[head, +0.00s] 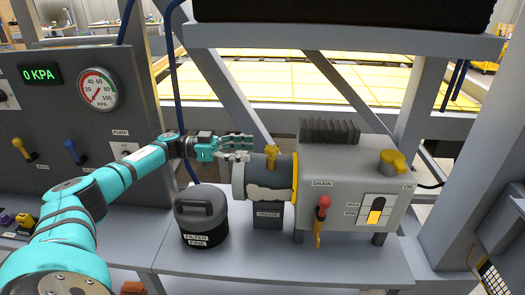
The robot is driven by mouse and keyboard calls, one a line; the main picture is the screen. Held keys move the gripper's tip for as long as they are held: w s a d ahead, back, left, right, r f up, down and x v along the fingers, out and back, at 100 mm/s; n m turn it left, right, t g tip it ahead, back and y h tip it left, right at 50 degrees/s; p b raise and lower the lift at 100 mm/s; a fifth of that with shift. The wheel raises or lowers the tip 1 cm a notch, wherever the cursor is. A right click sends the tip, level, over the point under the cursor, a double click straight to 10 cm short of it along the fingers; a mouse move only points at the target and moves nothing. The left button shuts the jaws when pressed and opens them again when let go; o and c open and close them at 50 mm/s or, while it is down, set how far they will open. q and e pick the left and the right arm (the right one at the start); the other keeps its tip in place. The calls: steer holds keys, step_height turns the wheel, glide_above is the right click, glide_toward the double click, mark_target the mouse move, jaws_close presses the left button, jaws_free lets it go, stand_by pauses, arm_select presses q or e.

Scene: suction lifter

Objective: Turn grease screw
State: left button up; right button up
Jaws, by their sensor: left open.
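A small yellow screw-like knob (271,147) stands on top of the grey cylindrical end of the pump (345,180); it carries no label that I can read, so I cannot be sure it is the grease screw. My left gripper (245,148) is open, just left of this knob, with its fingers pointing right towards it. A small gap seems to lie between the fingertips and the knob. The fingers are above the cylinder's left end. My right gripper is not in view.
The pump also has a yellow oil cap (393,162) and a red drain handle (324,203). A black filter canister (201,215) stands left of it on the grey shelf (300,262). A control panel (75,110) reading 0 KPA is at left. Grey frame beams rise behind.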

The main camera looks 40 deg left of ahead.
arm_select(q)
steer(key=v, duration=0.4)
steer(key=shift+d+f, duration=0.1)
stand_by(0.5)
